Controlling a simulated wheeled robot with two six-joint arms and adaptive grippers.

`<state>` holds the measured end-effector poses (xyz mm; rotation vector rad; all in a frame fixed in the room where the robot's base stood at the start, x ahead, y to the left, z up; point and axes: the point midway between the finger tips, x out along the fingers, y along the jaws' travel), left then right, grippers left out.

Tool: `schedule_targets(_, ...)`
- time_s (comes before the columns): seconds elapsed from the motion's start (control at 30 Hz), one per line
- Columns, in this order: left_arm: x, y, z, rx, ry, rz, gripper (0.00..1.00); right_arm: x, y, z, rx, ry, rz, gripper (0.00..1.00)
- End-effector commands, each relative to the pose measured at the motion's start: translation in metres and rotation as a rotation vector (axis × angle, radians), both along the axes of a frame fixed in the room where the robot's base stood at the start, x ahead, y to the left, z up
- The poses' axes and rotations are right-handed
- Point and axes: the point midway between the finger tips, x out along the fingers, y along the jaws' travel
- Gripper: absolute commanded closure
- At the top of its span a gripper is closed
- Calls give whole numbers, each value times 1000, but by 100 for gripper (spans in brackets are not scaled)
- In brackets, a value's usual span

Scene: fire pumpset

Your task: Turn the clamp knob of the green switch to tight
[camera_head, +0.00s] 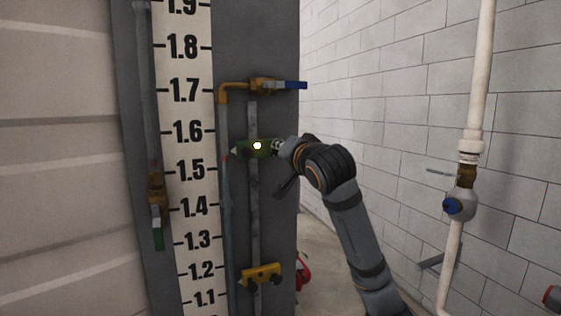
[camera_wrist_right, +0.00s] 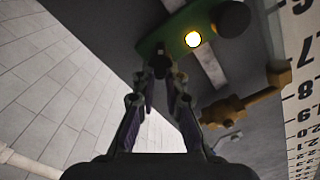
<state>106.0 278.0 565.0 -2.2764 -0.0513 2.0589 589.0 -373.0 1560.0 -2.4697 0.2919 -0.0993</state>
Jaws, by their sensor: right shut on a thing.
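The green switch (camera_head: 243,151) sits on a grey vertical rail beside the number scale, with a bright lit spot on its face. In the wrist view the green switch (camera_wrist_right: 154,42) fills the top middle. A dark round knob (camera_wrist_right: 233,18) stands at its upper right end. My right gripper (camera_head: 277,147) reaches the switch from the right. In the wrist view my right gripper (camera_wrist_right: 162,72) has its fingertips together on a second dark knob at the switch's near end, mostly hidden by the fingers. The knob's tightness cannot be told. My left gripper is out of view.
A brass valve with a blue handle (camera_head: 296,85) sticks out above the switch. A yellow bracket (camera_head: 262,273) with dark knobs is lower on the rail. The number scale (camera_head: 186,150) stands at left. A white pipe with a valve (camera_head: 459,205) runs along the right wall.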

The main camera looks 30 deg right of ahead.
Motion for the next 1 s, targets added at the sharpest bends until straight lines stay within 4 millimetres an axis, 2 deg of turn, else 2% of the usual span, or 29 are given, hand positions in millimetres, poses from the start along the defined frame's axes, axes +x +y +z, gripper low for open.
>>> schedule_targets(0.03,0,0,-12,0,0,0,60,0,0,-6,42,-14,1,100)
schedule_targets(0.5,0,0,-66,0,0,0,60,-1,-3,-10,475,-116,1,100)
schedule_targets(0.8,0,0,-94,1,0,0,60,-1,-4,-11,709,-171,1,100)
schedule_targets(1.0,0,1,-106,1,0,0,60,-1,-4,-11,816,-196,1,100)
